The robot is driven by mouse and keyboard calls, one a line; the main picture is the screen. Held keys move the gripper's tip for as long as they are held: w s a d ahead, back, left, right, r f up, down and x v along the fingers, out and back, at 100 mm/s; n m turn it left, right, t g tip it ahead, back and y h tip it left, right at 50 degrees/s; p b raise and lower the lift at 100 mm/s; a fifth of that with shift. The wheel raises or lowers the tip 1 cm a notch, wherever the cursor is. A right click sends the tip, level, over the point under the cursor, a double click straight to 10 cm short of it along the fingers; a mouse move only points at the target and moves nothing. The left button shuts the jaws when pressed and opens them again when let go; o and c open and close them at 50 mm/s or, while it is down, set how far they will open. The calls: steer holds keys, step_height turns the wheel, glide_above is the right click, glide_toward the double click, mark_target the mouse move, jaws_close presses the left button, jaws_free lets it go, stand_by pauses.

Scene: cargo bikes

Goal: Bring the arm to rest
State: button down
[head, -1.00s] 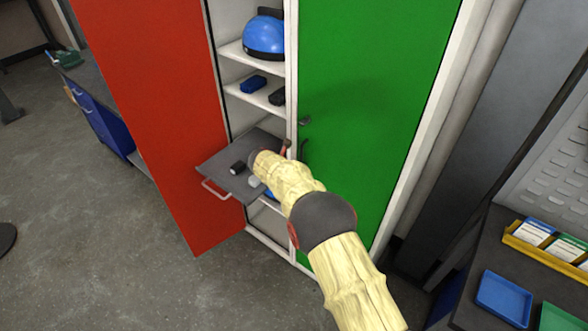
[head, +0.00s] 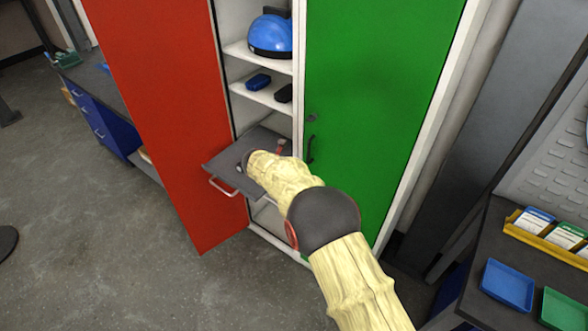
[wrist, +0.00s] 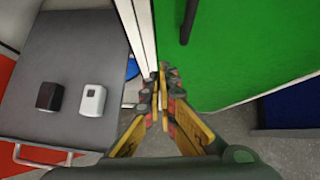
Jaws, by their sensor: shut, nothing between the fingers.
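My gripper (wrist: 162,95) shows in the wrist view with its fingers together and nothing between them. It is beside the pulled-out grey shelf (wrist: 80,48), in front of the edge between the open locker bay and the green door (wrist: 235,45). In the head view my arm reaches to the grey shelf (head: 222,158) and hides most of the gripper. A dark block (wrist: 49,96) and a white block (wrist: 92,100) stand apart on the shelf in the wrist view.
The red door (head: 165,110) stands open at left; the green door (head: 375,110) is shut. A blue helmet (head: 270,37) and a blue box (head: 258,82) sit on shelves above. A workbench with a blue tray (head: 507,285) is at right.

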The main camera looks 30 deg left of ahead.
steer(key=v, duration=0.5)
steer(key=shift+s+a+r, duration=0.25)
steer(key=shift+a, duration=0.05)
